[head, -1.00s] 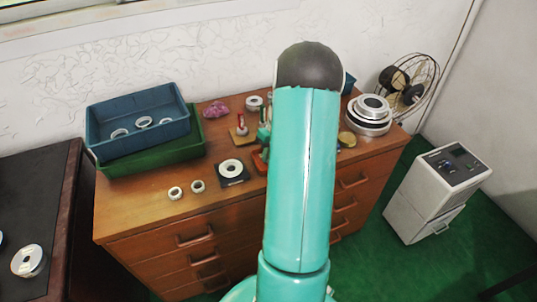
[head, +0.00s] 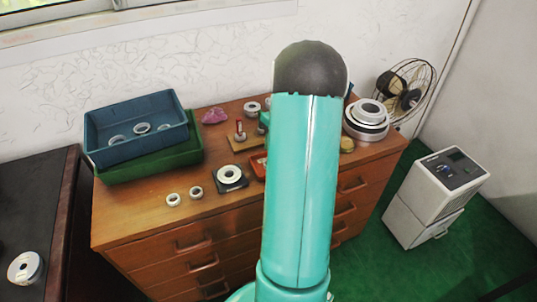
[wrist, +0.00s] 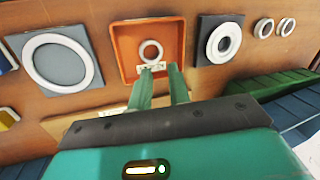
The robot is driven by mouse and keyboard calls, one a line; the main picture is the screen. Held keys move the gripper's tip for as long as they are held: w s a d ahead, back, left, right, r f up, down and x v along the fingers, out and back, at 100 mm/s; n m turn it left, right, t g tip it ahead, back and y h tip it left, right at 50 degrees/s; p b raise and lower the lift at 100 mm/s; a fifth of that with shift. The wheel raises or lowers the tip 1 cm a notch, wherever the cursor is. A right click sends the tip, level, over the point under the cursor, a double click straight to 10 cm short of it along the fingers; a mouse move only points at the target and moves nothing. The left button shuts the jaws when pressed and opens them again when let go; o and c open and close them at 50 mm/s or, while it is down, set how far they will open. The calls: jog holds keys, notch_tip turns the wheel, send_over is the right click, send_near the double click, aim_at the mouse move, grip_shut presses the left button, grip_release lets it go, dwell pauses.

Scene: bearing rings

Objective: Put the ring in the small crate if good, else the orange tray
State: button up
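A pale ring (wrist: 150,51) lies inside the orange tray (wrist: 122,58), close to a small white label at its near side. My gripper (wrist: 160,70) reaches over the tray's near edge. Its two green fingers stand apart with nothing between them, and the ring lies just beyond their tips. In the head view only the left part of the orange tray (head: 257,168) shows; my arm hides the rest, the ring in it and my fingers. I cannot tell for sure which container is the small crate; a blue edge (wrist: 6,60) shows at the wrist view's far left.
A blue crate (head: 100,150) holding several rings sits on a green crate (head: 150,168). A dark plate (head: 229,186) bears a ring. Two small rings (head: 173,199) (head: 196,192) lie nearby. A grey plate with a large white ring (wrist: 88,50) is left of the tray.

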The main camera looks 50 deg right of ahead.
jog(key=shift+v, duration=2.1)
jog(key=w+a+r+n+h, duration=0.1)
jog(key=w+a+r, duration=0.1)
jog(key=a+r, duration=0.65)
jog(key=w+a+r+n+h, duration=0.15)
jog(key=a+r, duration=0.25)
jog(key=a, duration=1)
jog(key=s+a+r+t, duration=0.1)
jog(key=s+a, duration=0.4)
jog(key=a, duration=0.5)
jog(key=s+a+r+n+t, duration=0.1)
jog(key=s+a+t, duration=0.2)
jog(key=a, duration=0.8)
jog(key=shift+s+r+t, duration=0.25)
jog(key=shift+s+t, duration=0.05)
jog(key=shift+s, duration=0.85)
jog(key=shift+n, duration=0.25)
